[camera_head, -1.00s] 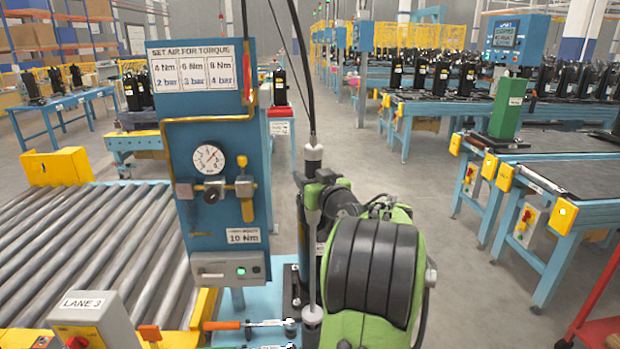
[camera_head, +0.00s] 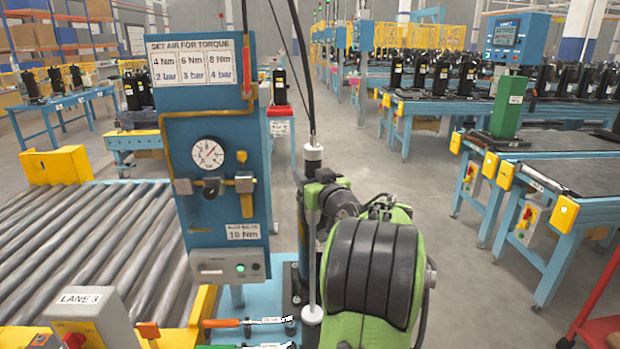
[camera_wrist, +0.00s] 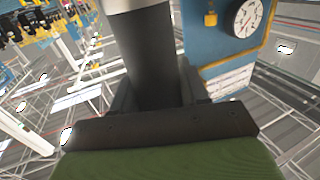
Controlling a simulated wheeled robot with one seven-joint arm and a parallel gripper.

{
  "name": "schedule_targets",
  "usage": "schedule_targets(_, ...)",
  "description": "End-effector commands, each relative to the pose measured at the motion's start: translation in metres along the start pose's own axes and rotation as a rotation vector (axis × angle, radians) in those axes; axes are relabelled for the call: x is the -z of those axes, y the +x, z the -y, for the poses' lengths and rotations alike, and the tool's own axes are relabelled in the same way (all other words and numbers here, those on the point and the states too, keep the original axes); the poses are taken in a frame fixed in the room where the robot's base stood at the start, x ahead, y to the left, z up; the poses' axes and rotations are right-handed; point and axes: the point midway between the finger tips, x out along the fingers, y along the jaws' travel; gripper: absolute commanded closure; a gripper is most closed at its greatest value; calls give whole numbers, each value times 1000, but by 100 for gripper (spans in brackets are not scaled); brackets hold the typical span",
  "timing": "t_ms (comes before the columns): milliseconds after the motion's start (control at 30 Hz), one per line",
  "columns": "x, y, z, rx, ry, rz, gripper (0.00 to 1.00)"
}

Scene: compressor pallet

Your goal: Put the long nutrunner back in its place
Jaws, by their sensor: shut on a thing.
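The long nutrunner (camera_head: 313,155) stands upright in the head view, hanging from a dark cable, with a light grey collar at its top and a slim rod down to a second collar. My gripper (camera_head: 322,190) is shut on its upper part, in front of and right of the blue air panel. In the wrist view the nutrunner is a dark cylinder (camera_wrist: 150,60) between the fingers of my gripper (camera_wrist: 152,105). Its lower end is near the light blue bench (camera_head: 270,300). My arm hides part of the bench, and I cannot make out the nutrunner's place.
The blue air panel (camera_head: 215,125) carries a pressure gauge (camera_head: 207,153) and a torque sign. A roller conveyor (camera_head: 95,240) lies to the left, with a LANE 3 box (camera_head: 90,318). An orange-handled tool (camera_head: 222,323) lies on the bench. Workstations stand right, beyond open floor.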

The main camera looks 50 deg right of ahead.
Motion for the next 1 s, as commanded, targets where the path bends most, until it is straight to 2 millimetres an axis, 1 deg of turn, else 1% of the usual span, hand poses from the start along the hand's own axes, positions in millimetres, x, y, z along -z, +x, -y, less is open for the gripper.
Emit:
schedule_targets(67, 2, 0, 0, 1, -3, -9, 100)
schedule_targets(1000, -12, 0, 0, 1, -3, -9, 100)
